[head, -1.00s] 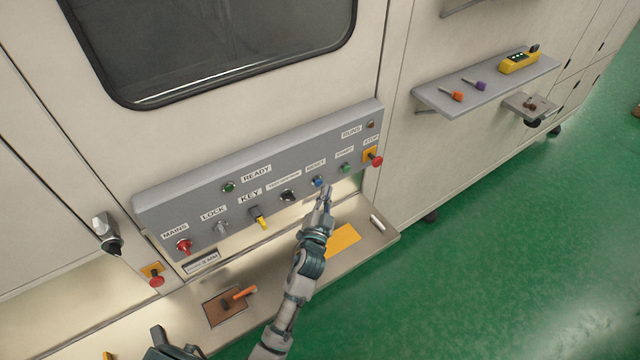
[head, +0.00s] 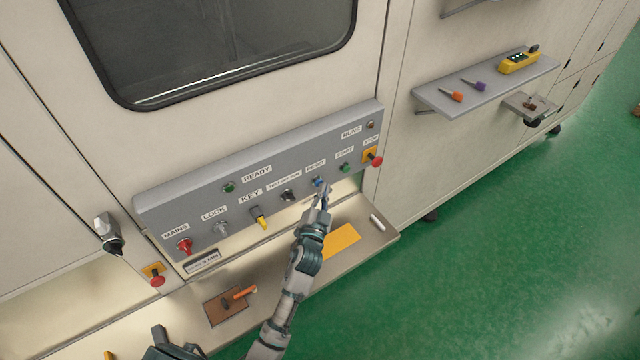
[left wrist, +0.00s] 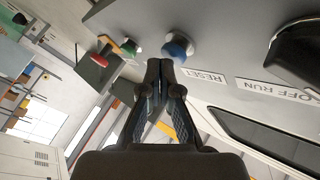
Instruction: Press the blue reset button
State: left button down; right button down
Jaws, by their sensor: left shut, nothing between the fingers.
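The blue reset button (head: 318,182) sits on the grey control panel (head: 290,150), under a RESET label. It also shows in the left wrist view (left wrist: 178,46), just beyond and slightly right of the fingertips. My left gripper (head: 323,190) is shut and empty, its tips at the button's lower edge in the head view. The shut fingers also show in the left wrist view (left wrist: 160,66). I cannot tell whether the tips touch the button.
A black selector knob (head: 288,195) is left of the button; a green start button (head: 345,168) and red stop button (head: 376,161) are to its right. A yellow key (head: 262,222) is farther left. Below, a ledge (head: 372,245) holds a white cylinder (head: 378,221).

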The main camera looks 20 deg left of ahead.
pick_arm(q)
jog(key=shift+w+a, duration=0.2)
jog(key=shift+a, duration=0.1)
dwell(0.4)
jog(key=shift+d, duration=0.1)
jog(key=shift+s+d, duration=0.55)
jog(key=shift+d, duration=0.05)
jog(key=shift+d, duration=0.1)
jog(key=s+d, duration=0.1)
jog(key=d, duration=0.1)
jog(key=s+d+b, duration=0.1)
jog(key=s+d, duration=0.1)
dwell(0.6)
jog(key=shift+a, duration=0.1)
dwell(0.5)
